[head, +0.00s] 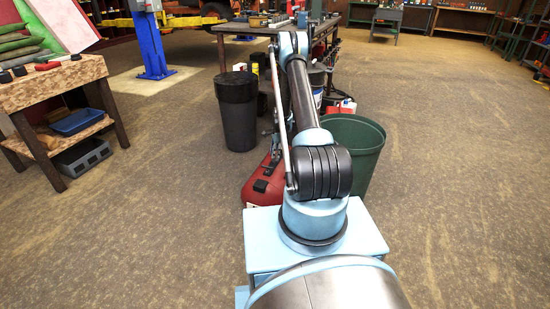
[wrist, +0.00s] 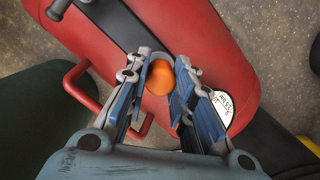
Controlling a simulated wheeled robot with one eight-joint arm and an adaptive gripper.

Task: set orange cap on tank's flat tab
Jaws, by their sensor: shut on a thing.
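The orange cap (wrist: 159,78) is between the fingertips of my gripper (wrist: 162,62), which is shut on it, in the wrist view. A grey rounded edge shows just past the cap; I cannot tell whether it belongs to the cap or the tank. The red tank (wrist: 215,45) lies beneath, with a black strip (wrist: 118,25) along it. I cannot tell whether the cap touches the tank, and I cannot pick out the flat tab for sure. In the head view the tank (head: 252,190) lies on the floor beyond my base; the cap is not discernible there.
A green bin (head: 360,140) stands right of the tank and a black bin (head: 237,115) behind it to the left. A red bent handle (wrist: 74,85) is close to my left finger. A cluttered workbench (head: 255,27) stands behind. Open floor lies to the right.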

